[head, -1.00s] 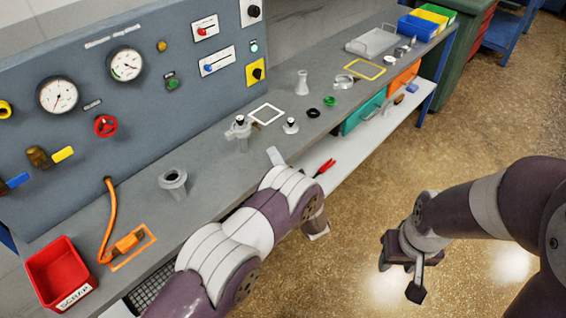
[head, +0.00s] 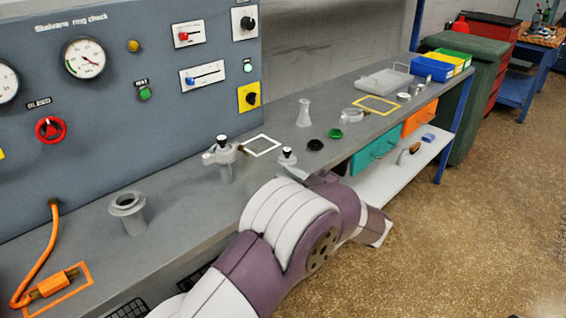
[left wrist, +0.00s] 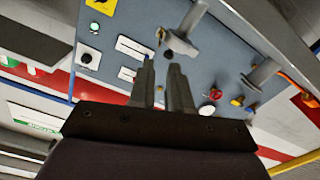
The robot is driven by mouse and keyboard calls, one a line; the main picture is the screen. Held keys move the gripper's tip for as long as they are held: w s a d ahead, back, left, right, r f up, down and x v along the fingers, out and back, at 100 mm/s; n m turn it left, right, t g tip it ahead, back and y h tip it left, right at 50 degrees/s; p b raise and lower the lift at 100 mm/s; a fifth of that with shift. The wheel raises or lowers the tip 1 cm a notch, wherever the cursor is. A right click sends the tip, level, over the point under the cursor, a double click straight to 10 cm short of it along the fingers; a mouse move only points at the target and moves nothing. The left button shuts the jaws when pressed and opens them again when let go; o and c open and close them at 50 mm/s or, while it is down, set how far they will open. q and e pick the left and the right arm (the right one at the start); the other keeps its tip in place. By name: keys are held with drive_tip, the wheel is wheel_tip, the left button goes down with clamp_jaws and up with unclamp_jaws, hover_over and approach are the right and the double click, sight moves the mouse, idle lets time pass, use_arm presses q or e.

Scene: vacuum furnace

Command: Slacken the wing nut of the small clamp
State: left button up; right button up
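A grey upright pipe fitting (head: 226,172) stands on the bench in the head view, with a small grey clamp (head: 214,157) around its top and a black-topped part above it. The wing nut is too small to make out clearly. The fitting also shows upside down in the left wrist view (left wrist: 192,20), beyond the fingertips. My left gripper (left wrist: 162,68) has its two fingers apart with nothing between them. In the head view my left arm mostly hides it, to the right of the clamp. My right gripper is out of view.
An open grey flanged stub (head: 128,207) stands left of the clamp. A small black-topped fitting (head: 287,157), a white frame (head: 262,145), a black ring (head: 315,145) and a green ring (head: 335,134) lie to the right. The gauge panel (head: 120,110) rises behind.

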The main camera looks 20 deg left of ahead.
sight(246, 152)
use_arm(q)
drive_tip(key=b+x, duration=0.1)
drive_tip(key=x, duration=1.1)
drive_tip(key=shift+a+r, duration=0.15)
drive_tip(key=shift+a, duration=0.3)
clamp_jaws()
